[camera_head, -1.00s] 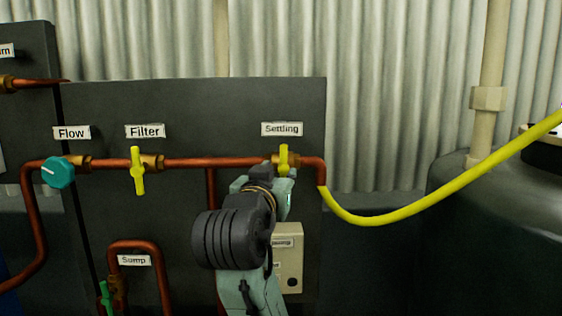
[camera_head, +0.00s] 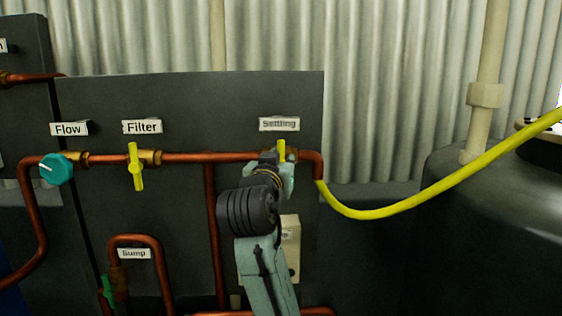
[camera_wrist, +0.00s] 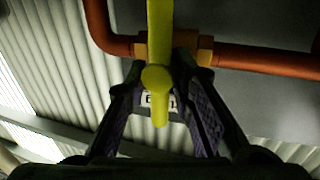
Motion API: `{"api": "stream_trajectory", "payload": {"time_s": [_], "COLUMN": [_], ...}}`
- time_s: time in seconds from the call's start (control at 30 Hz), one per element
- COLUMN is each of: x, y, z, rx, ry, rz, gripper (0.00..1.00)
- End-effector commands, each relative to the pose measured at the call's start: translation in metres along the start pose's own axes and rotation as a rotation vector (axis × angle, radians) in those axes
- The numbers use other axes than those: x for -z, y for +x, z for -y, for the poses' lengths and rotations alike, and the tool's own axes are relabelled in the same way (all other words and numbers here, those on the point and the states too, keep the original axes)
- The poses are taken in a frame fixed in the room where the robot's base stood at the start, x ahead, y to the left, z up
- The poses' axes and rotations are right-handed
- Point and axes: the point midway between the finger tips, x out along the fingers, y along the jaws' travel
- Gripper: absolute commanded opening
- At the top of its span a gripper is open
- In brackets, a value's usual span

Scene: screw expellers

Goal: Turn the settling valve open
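The settling valve has a yellow bar handle (camera_head: 282,149) on the copper pipe below the "Settling" label (camera_head: 279,124). The handle stands upright, crosswise to the pipe. My gripper (camera_head: 276,163) is at the valve and hides the handle's lower part in the head view. In the wrist view, the yellow handle (camera_wrist: 158,78) with its round hub lies between the two fingers of my gripper (camera_wrist: 161,68). The fingers are apart, one on each side of the handle, with gaps visible. I cannot tell whether either finger touches it.
Copper pipe (camera_head: 190,158) runs along the dark panel (camera_head: 100,215). The yellow filter valve (camera_head: 136,166), teal flow knob (camera_head: 56,169) and green sump valve (camera_head: 108,291) are to the left. A yellow hose (camera_head: 430,196) leads right to a dark tank (camera_head: 495,225).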

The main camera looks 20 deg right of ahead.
Motion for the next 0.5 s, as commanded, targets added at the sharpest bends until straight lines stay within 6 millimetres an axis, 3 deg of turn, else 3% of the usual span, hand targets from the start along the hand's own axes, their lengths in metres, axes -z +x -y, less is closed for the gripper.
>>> {"api": "stream_trajectory", "payload": {"time_s": [0.3, 0.5], "x": [0.0002, 0.0001], "y": [-0.0001, -0.0001], "z": [-0.001, -0.0019], "rx": [-0.002, -0.004], "ry": [0.001, 0.001], "rz": [0.0, 0.0], "gripper": [0.0, 0.0]}}
